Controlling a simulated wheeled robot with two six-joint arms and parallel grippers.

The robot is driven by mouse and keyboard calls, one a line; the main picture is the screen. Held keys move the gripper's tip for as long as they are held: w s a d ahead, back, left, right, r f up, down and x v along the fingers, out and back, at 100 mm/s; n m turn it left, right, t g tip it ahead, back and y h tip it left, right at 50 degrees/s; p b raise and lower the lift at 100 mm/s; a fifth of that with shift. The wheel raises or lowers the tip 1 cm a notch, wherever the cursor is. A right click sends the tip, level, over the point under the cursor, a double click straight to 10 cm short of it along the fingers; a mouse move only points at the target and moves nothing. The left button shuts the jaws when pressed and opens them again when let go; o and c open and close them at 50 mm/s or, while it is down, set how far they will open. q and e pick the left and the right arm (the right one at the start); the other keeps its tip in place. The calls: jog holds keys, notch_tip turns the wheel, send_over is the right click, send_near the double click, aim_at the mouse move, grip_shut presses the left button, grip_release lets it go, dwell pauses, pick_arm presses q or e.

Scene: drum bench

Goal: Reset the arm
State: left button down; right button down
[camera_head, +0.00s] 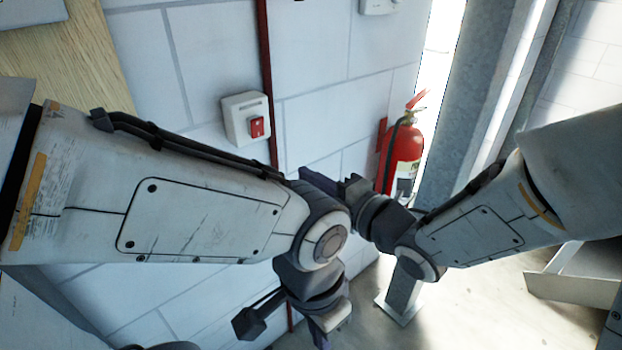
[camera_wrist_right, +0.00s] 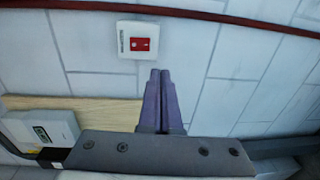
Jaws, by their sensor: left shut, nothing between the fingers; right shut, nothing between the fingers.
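My left arm comes in from the left in the head view and bends down at its wrist. My left gripper (camera_head: 322,338) points down at the bottom of the picture, and its tips are partly cut off by the frame edge. My right arm comes in from the right. My right gripper (camera_head: 305,178) points left, partly behind my left arm's wrist. In the right wrist view my right gripper (camera_wrist_right: 160,78) has its two purple fingers pressed together, with nothing between them. No drum shows in either view.
A white tile wall fills the back. It carries a white box with a red switch (camera_head: 257,127), also in the right wrist view (camera_wrist_right: 140,43). A red fire extinguisher (camera_head: 403,155) hangs beside a grey pillar (camera_head: 465,100). Pale floor (camera_head: 480,310) shows at lower right.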

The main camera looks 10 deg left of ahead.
jog(key=s+d+f+m+g+h+p, duration=0.4)
jog(key=s+d+f+m+g+h, duration=0.25)
jog(key=s+d+m+h, duration=0.7)
jog(key=s+d+m+g+p, duration=0.1)
jog(key=s+d+m+g, duration=0.1)
jog(key=s+m, duration=0.5)
jog(key=shift+s+d+r+m+g+y, duration=0.2)
jog(key=shift+m+g+y, duration=0.2)
jog(key=shift+g, duration=0.35)
